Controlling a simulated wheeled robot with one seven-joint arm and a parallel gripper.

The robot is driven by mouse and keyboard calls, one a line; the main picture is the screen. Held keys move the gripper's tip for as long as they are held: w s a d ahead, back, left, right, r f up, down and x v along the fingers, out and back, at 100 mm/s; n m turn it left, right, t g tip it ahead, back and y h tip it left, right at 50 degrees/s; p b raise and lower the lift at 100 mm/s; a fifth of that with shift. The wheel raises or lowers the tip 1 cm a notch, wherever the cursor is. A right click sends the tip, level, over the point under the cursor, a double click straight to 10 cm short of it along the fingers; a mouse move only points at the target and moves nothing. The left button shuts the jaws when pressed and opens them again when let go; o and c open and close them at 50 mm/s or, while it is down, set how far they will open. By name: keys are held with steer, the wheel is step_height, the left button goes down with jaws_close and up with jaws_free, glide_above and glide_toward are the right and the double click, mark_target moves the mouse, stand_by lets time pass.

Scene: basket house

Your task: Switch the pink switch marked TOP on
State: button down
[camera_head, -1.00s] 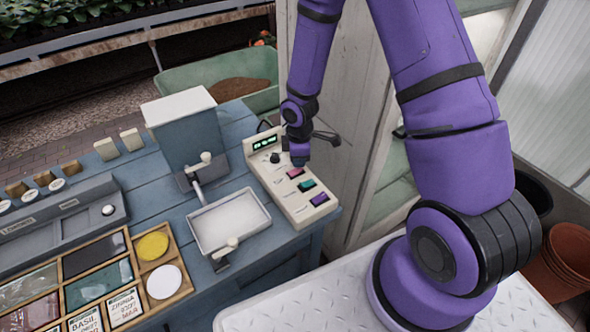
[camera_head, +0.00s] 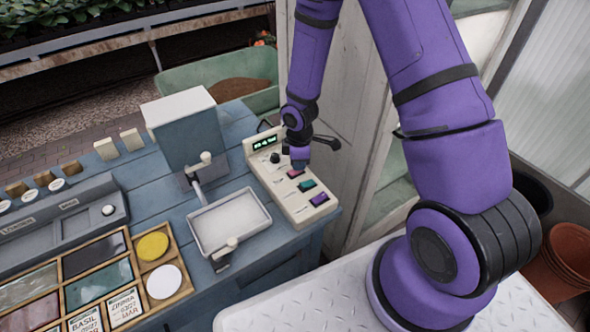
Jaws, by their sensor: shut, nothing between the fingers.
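The white control panel (camera_head: 283,187) stands at the right end of the blue table. It has a small green display (camera_head: 265,142) and a dark knob (camera_head: 275,157) at its far end. Three coloured switches run down its right side: the pink switch (camera_head: 295,174) at the far end, a green switch (camera_head: 306,185) in the middle and a purple switch (camera_head: 319,199) nearest. The labels are too small to read. My gripper (camera_head: 298,164) is shut and empty, pointing down right at the pink switch and partly hiding it. I cannot tell whether they touch.
A blue-grey box with a white lid (camera_head: 180,105) and a pale tray (camera_head: 230,224) stand left of the panel. A wooden seed box (camera_head: 95,285) lies at front left. A pale door (camera_head: 335,180) is close behind the panel's right side.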

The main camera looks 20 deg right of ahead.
steer(key=shift+r, duration=3.45)
steer(key=shift+r, duration=0.15)
steer(key=s+d+r+m+t+h, duration=0.1)
steer(key=s+d+r+m, duration=0.15)
steer(key=r, duration=0.95)
steer(key=s+d+r+m+t, duration=0.15)
steer(key=s+r+m, duration=0.25)
steer(key=r, duration=0.7)
steer(key=s+r+m+t+y, duration=0.1)
steer(key=s+r+m+t, duration=0.1)
steer(key=s+r+m, duration=0.5)
steer(key=s+r, duration=0.6)
steer(key=s, duration=0.4)
steer(key=shift+s+a+t, duration=0.35)
steer(key=shift+s+a, duration=0.05)
